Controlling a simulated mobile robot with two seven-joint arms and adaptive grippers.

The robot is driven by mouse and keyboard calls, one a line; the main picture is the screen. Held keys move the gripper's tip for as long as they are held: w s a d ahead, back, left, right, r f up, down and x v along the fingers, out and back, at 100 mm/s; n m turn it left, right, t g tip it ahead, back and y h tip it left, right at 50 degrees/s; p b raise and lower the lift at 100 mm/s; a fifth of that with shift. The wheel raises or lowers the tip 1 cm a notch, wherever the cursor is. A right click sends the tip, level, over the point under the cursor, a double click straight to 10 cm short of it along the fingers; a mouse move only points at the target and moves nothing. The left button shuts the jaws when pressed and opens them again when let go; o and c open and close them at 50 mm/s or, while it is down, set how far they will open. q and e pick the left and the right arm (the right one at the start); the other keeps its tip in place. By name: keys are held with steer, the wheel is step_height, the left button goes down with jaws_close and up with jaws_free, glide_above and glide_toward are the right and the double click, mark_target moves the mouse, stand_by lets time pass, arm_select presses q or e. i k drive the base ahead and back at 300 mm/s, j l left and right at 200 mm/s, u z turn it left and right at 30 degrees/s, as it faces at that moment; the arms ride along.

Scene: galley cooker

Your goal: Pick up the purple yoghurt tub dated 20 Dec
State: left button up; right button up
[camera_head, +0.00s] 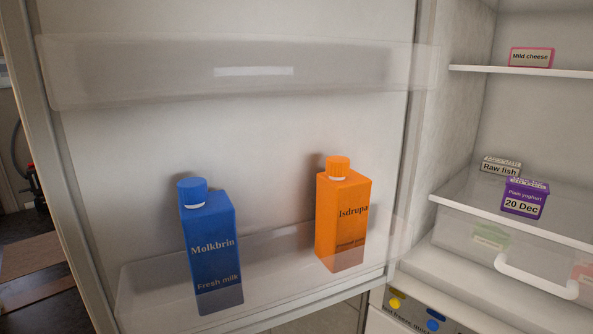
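The purple yoghurt tub (525,198) is labelled "Plain yoghurt" and "20 Dec". It stands upright on the lower fridge shelf (465,207) at the right of the head view, close to the shelf's front edge. A grey package labelled "Raw fish" (500,167) sits just behind it and to its left. Neither of my grippers is in view, so their state does not show.
The open fridge door fills the left, with a blue milk carton (212,250) and an orange carton (342,215) in its clear bin. A "Mild cheese" pack (531,57) is on the upper shelf (520,70). A clear drawer with a white handle (535,282) is below the tub.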

mark_target(525, 198)
steer(key=z, duration=1.35)
